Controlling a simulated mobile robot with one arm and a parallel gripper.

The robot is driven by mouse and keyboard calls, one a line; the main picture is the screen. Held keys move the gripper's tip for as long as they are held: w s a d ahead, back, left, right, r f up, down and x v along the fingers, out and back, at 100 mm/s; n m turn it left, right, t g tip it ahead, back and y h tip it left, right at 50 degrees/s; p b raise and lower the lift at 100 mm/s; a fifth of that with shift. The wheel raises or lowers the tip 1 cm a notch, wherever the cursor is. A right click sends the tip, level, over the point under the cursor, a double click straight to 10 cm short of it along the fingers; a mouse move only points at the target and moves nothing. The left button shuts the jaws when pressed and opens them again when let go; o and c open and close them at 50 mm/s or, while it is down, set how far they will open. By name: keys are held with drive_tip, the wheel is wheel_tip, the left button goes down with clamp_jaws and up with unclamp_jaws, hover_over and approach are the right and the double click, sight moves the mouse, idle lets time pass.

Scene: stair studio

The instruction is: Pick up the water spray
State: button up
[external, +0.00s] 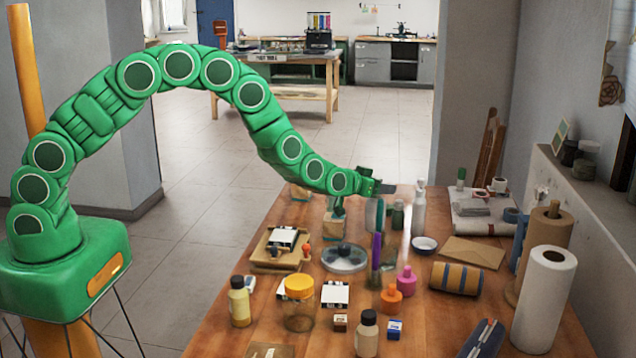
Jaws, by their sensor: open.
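A slim clear bottle with a pale top (418,212) stands upright on the wooden table, towards its far side; it looks most like the water spray, but its nozzle is too small to make out. My gripper (386,187) is at the end of the green arm, which arches in from the left. It is open and empty, just left of the bottle's upper part in the picture. I cannot tell the gap in depth between them. A small dark green bottle (397,217) stands just left of the clear bottle, below my gripper.
A glass with brushes (376,245) stands upright in front of my gripper. A white bowl (424,245), pink bottle (405,280) and orange bottle (391,297) are nearby. Paper rolls (544,298) line the right edge. A brown envelope (468,251) lies flat right of the bowl.

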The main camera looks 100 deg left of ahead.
drive_tip(key=shift+w+a, duration=0.1)
clamp_jaws()
idle(0.5)
